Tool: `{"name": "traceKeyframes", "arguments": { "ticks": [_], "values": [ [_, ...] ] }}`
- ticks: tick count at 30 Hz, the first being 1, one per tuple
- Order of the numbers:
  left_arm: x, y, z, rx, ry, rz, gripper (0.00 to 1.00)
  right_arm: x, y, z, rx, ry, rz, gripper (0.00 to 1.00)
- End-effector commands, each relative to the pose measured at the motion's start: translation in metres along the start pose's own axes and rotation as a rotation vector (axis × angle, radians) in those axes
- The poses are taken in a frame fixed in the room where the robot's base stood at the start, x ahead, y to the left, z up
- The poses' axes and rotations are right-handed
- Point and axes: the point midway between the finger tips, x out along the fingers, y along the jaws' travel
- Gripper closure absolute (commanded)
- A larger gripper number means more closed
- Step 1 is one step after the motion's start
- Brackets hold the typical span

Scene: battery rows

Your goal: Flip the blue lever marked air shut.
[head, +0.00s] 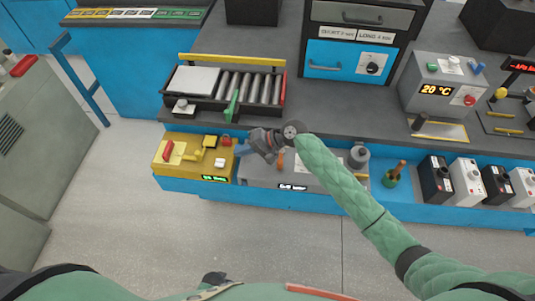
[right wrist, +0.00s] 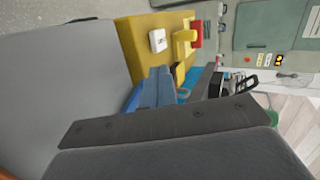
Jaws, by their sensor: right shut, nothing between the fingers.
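A blue lever (head: 243,150) shows at the left end of the grey panel box (head: 262,181), beside the yellow box. Its label is hidden or too small to read. My right gripper (head: 254,142) is shut and empty, right at the lever and partly covering it. In the right wrist view the blue lever (right wrist: 156,88) stands just beyond my dark finger (right wrist: 180,119). I cannot tell whether they touch, nor which position the lever is in. My left gripper is out of view.
The yellow box (head: 180,168) with a red switch and a yellow lever stands left of the grey box. Behind is a roller tray (head: 222,104) with a green lever (head: 231,107). An orange lever (head: 281,160) and a grey round knob (head: 358,156) are to the right. The floor in front is clear.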

Motion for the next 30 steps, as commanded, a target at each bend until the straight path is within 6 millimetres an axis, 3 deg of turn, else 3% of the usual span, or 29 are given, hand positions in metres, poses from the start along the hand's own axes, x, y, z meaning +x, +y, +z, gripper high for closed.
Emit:
{"name": "traceKeyframes", "arguments": {
  "ticks": [17, 30],
  "values": [
    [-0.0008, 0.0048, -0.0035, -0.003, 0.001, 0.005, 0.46, -0.0002, 0.0001, -0.0001, -0.001, 0.0, 0.0, 1.0],
    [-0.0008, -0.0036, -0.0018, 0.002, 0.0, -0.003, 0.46, -0.0002, 0.0001, -0.0001, -0.001, 0.0, 0.0, 1.0]
  ]
}}
